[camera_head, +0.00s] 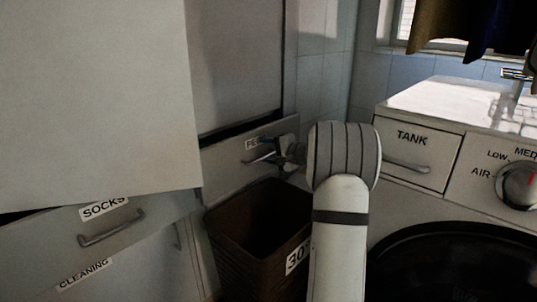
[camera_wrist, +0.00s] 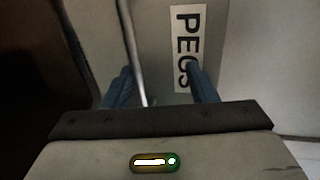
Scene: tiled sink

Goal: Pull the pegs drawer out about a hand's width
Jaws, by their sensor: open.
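The pegs drawer (camera_head: 228,163) is a pale narrow front at the centre of the head view, its label partly covered by my gripper. In the wrist view its PEGS label (camera_wrist: 186,48) reads sideways. Its metal bar handle (camera_wrist: 132,42) runs between the two blue fingers of my gripper (camera_wrist: 161,84), closer to the left finger. The gripper is open, with a gap between the bar and the right finger. In the head view my gripper (camera_head: 287,153) is at the handle's right part, and my wrist hides some of the drawer's right side.
A brown bin (camera_head: 262,222) stands open below the drawer.

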